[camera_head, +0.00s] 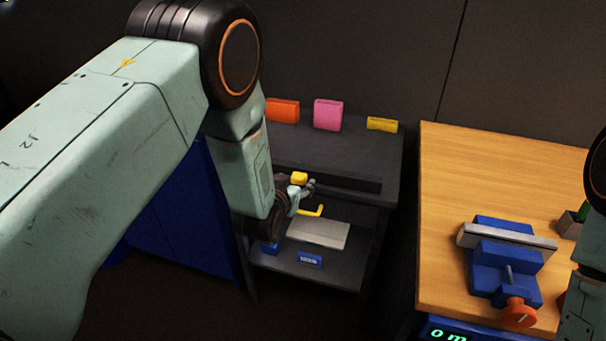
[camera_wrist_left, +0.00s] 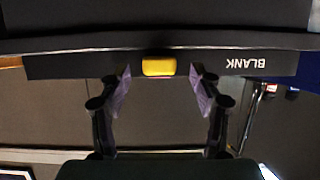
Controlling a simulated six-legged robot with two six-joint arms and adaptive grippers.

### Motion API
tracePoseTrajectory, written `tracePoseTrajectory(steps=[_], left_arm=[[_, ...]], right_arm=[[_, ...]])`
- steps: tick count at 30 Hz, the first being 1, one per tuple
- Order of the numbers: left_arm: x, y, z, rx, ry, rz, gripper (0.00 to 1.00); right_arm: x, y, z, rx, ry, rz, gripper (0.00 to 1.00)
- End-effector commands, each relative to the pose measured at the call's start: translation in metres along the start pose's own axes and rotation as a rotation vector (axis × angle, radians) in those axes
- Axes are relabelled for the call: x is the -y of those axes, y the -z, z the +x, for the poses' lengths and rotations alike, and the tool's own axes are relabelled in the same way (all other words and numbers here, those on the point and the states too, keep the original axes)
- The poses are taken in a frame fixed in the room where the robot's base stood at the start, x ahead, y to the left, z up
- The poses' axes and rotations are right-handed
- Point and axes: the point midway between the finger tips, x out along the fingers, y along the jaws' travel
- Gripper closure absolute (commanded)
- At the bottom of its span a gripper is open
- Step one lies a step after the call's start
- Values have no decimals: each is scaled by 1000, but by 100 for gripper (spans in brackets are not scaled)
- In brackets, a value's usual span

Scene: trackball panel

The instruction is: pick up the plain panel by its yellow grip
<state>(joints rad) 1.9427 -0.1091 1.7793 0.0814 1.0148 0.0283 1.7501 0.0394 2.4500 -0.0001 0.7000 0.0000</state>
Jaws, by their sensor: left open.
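The plain panel (camera_wrist_left: 95,66) is a dark strip marked BLANK, upside down in the left wrist view, across the front of the dark stand. Its yellow grip (camera_wrist_left: 158,67) sticks out at the middle; in the head view the grip (camera_head: 299,178) shows just above my left gripper. My left gripper (camera_wrist_left: 160,88) is open and empty, with one finger on each side of the grip and a gap on both sides. In the head view the same gripper (camera_head: 304,190) is small and partly hidden by my arm. My right gripper is out of view.
A light grey plate (camera_head: 318,234) with a yellow handle (camera_head: 311,212) lies on the lower shelf, near small blue blocks (camera_head: 310,259). Orange (camera_head: 283,110), pink (camera_head: 327,115) and yellow (camera_head: 382,124) blocks stand on top. A wooden table (camera_head: 450,200) with a blue vise (camera_head: 504,262) stands right.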

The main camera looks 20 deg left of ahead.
Motion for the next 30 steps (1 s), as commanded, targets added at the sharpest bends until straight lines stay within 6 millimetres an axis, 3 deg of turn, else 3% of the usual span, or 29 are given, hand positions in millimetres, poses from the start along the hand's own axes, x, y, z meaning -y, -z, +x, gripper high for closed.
tracePoseTrajectory(steps=[4,12,30], left_arm=[[0,0,11,-1,0,0,36],[-3,1,13,1,-1,0,38],[-4,1,12,1,-1,0,88]], right_arm=[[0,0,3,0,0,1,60],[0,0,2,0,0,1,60],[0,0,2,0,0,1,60]])
